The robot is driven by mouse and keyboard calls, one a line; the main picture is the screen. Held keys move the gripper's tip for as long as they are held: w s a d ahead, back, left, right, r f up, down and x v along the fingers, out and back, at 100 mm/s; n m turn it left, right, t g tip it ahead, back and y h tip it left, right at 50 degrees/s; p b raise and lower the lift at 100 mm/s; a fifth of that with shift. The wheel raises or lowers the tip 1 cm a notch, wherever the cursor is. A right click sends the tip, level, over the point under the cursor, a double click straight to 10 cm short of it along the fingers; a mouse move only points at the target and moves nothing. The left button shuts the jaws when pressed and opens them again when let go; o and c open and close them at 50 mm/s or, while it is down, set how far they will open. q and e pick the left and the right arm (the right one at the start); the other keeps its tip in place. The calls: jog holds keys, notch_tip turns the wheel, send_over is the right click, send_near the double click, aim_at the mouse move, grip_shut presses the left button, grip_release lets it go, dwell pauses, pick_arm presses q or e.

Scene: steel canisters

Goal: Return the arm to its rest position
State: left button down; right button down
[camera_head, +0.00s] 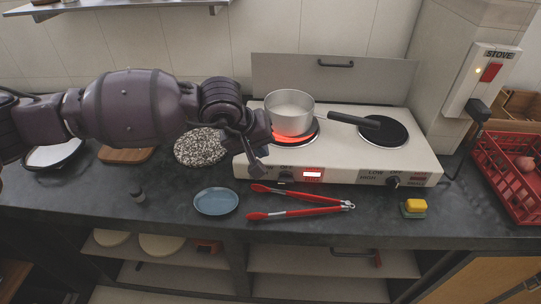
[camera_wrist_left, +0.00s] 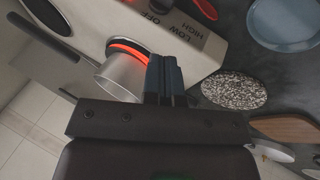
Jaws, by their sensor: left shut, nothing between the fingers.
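My left arm comes in from the left in the head view and reaches across the counter. My left gripper (camera_head: 256,150) is shut and empty at the left front of the stove (camera_head: 342,164), near its left edge. In the left wrist view its closed fingers (camera_wrist_left: 164,75) show beside the saucepan (camera_wrist_left: 122,78). The saucepan (camera_head: 289,112) is upright on the glowing left burner (camera_head: 308,139), its dark handle pointing right. The gripper holds nothing. My right gripper does not show in either view.
A speckled round board (camera_head: 200,147) lies under my arm. A blue plate (camera_head: 216,201), red tongs (camera_head: 300,203) and a yellow sponge (camera_head: 415,206) lie along the counter front. A red crate (camera_head: 510,180) stands at right. A metal shelf (camera_head: 120,6) hangs above.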

pick_arm(q)
jog(key=shift+s+a+r, duration=0.15)
jog(key=shift+a+r, duration=0.1)
jog(key=shift+r, duration=0.25)
